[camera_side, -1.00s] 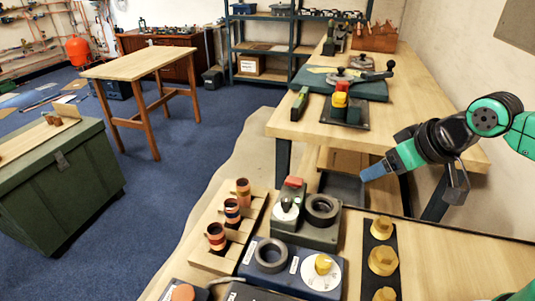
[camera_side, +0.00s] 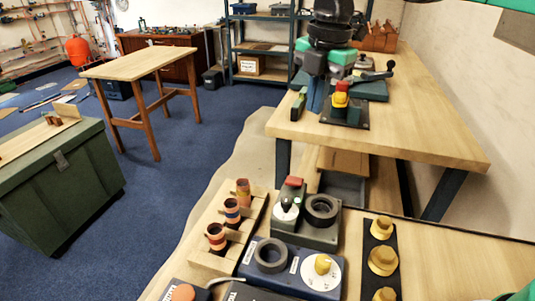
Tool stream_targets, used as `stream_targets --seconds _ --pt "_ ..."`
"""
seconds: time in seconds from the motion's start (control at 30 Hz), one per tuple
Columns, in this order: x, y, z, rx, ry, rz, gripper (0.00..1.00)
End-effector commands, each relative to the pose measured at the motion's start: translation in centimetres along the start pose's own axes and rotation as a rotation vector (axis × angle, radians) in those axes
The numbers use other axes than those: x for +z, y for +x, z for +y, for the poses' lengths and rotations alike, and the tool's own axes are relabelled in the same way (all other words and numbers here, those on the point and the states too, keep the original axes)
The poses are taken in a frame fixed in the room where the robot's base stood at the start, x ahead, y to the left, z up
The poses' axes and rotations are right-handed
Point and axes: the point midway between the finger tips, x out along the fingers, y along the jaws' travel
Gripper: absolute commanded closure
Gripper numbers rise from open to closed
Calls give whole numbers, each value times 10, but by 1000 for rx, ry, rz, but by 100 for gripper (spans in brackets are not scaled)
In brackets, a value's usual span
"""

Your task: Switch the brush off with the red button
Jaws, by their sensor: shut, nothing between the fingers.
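A grey-green machine (camera_side: 312,237) stands on the near bench, with a white disc carrying a dark knob and a black ring on its top. A red button (camera_side: 293,182) sits at its back left. I cannot tell whether a brush there is turning. My gripper (camera_side: 314,108) is shut, with its blue fingers pointing down. It shows well above the red button in the picture, in front of the far bench, clear of the button. Its fingertips are small and partly hard to make out.
A second red-topped yellow switch (camera_side: 341,98) on a dark plate stands right of my gripper on the far bench (camera_side: 400,140). Copper fittings (camera_side: 231,211) stand in a wooden rack left of the machine. Yellow fittings (camera_side: 383,261) stand on a dark strip at right.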

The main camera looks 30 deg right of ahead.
Motion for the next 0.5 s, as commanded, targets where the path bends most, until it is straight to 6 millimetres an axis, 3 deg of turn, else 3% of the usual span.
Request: stream_targets --seconds 0.2,0.5 --pt "-10 1 17 -81 -328 30 100" --pt "-12 2 20 -97 -405 40 100"
